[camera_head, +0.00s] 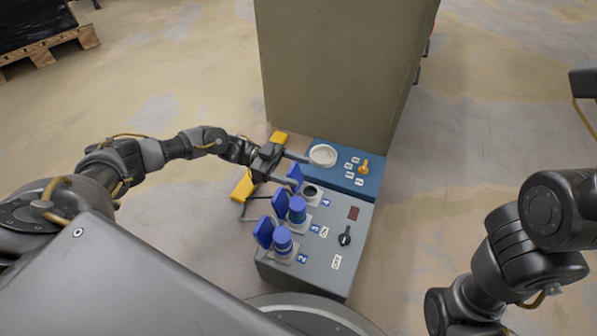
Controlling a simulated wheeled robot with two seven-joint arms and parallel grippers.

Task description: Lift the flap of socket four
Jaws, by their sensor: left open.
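Socket four (311,192), marked with a blue "4" label, is the far socket on the grey socket box (335,225). Its dark round opening shows, with no plug in it. Its blue flap (296,173) stands raised at the left of the opening. My left gripper (298,171) is open, with its fingers on either side of this flap; I cannot tell whether they touch it. Sockets three (297,210) and two (283,240) hold blue plugs, and their blue flaps stand up on the left. My right gripper is out of view.
A blue box (345,172) with a white round part (323,155) and an orange switch (364,166) adjoins the grey box. A tall olive cabinet (340,70) stands behind. A black rotary switch (345,236) sits on the grey box.

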